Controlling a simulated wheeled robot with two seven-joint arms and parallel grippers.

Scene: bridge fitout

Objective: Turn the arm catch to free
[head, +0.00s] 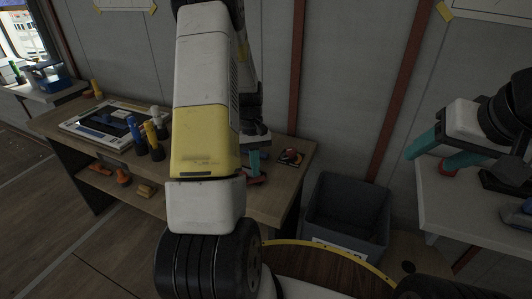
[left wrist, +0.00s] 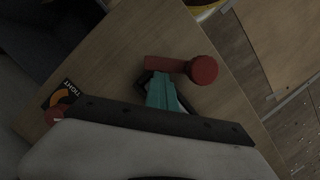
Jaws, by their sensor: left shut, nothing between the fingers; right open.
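My left gripper (head: 253,165) reaches down over the wooden bench, its teal fingers shut and empty. In the left wrist view its fingers (left wrist: 166,92) are close beside a red bar with a thick round end (left wrist: 203,70); I cannot tell whether they touch. A dark plate (head: 291,157) with a red part lies right of the gripper. In the left wrist view a dark label reading "TIGHT" (left wrist: 60,96) has an orange arc and a partly hidden red round part. I cannot tell which red part is the catch; no "free" mark shows. My right gripper (head: 443,158) is open at the right.
The wooden bench (head: 210,205) carries a white-framed tray (head: 85,122) and several coloured upright items at its left. A grey bin (head: 347,215) stands right of the bench. A white table (head: 465,210) is under my right gripper. My left arm covers the bench's middle.

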